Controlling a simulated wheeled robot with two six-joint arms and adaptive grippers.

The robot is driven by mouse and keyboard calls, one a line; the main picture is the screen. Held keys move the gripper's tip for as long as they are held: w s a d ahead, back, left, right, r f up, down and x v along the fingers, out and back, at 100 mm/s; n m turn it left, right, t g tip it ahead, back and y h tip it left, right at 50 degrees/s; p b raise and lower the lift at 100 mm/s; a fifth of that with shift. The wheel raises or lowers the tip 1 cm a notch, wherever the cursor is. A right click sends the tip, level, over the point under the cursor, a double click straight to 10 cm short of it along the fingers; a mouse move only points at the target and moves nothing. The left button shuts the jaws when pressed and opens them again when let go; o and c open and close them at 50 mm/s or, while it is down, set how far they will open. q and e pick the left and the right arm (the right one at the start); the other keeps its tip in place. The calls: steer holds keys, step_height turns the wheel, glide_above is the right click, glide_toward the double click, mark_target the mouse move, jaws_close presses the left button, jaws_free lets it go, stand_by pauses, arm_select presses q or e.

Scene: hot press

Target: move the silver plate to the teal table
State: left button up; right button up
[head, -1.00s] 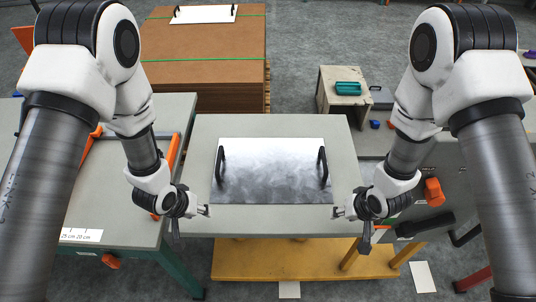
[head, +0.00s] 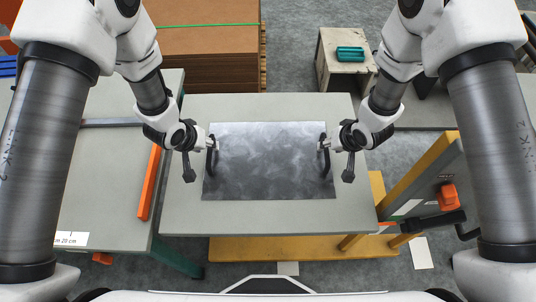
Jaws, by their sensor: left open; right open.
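The silver plate (head: 270,170) lies flat on a grey-topped table (head: 270,217) with a yellow base. It has a black handle at its left end (head: 211,158) and another at its right end (head: 325,158). My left gripper (head: 209,143) is open at the far part of the left handle. My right gripper (head: 325,144) is open at the far part of the right handle. Whether the fingers touch or straddle the handles is too small to tell. The teal table (head: 105,180), grey-topped with teal legs, stands on the left.
An orange bar (head: 149,183) lies along the teal table's right edge. Stacked brown boards (head: 208,60) stand behind. A wooden box with a teal tray (head: 350,53) is at the back right. A yellow frame (head: 420,180) stands right.

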mark_target(209, 149)
arm_select(q)
steer(key=x, duration=0.2)
steer(key=shift+w+f, duration=0.15)
steer(key=shift+f, duration=0.2)
arm_select(e)
steer(key=x, duration=0.2)
steer(key=shift+w+f, duration=0.15)
steer(key=shift+f, duration=0.25)
arm_select(q)
steer(key=shift+d+f, duration=0.2)
steer(key=shift+f, duration=0.25)
arm_select(e)
steer(key=shift+a+f, duration=0.2)
steer(key=shift+f, duration=0.25)
arm_select(q)
steer(key=shift+w+f, duration=0.2)
steer(key=shift+w, duration=0.05)
arm_select(e)
steer(key=shift+w+f, duration=0.2)
steer(key=shift+w, duration=0.05)
arm_select(q)
steer(key=shift+s+r, duration=0.1)
jaws_close()
arm_select(e)
steer(key=shift+s+r, duration=0.1)
jaws_close()
